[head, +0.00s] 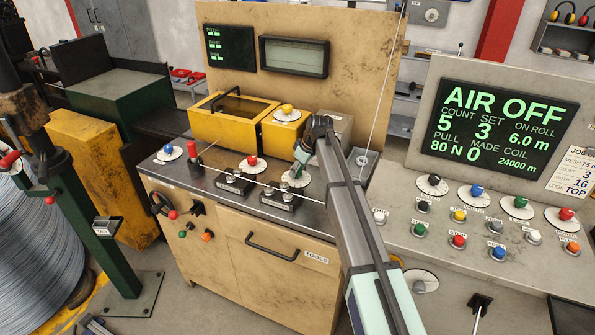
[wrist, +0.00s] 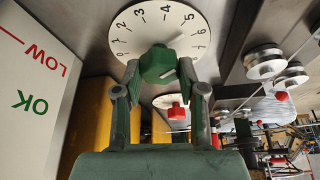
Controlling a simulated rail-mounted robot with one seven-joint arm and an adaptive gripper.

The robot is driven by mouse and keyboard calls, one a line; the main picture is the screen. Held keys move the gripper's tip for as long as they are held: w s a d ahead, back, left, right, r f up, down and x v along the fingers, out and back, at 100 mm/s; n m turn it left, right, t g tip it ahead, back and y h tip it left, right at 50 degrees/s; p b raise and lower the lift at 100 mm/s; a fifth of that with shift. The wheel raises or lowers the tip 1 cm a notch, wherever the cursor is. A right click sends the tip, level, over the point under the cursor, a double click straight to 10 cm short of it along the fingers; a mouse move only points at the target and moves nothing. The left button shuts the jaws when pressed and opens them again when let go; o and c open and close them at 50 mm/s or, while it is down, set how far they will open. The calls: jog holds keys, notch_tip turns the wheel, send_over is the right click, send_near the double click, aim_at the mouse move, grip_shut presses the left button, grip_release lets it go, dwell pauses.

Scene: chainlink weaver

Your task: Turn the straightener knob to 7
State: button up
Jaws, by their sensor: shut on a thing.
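The green knob (wrist: 158,64) sits on a round white dial plate (wrist: 125,28) in the wrist view. My gripper (wrist: 158,80) is shut on the knob, one finger on each side. In the head view my gripper (head: 301,160) comes down over the same dial (head: 297,182) on the machine top, and hides part of it.
A red knob (head: 252,162) on its own dial stands just left, with roller blocks (head: 281,198) in front. A yellow box (head: 232,119) stands behind. A taut wire crosses the machine top. The right console's screen (head: 499,128) reads AIR OFF.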

jog(key=m+t+h+b, duration=0.1)
jog(key=m, duration=0.3)
jog(key=shift+s+a+f, duration=0.1)
jog(key=shift+s, duration=0.05)
jog(key=m+t+h+b, duration=0.1)
jog(key=m, duration=0.3)
jog(key=shift+m, duration=0.3)
jog(key=shift+h, duration=0.3)
jog(key=o, duration=1.1)
jog(key=shift+o, duration=0.2)
jog(key=v, duration=1.2)
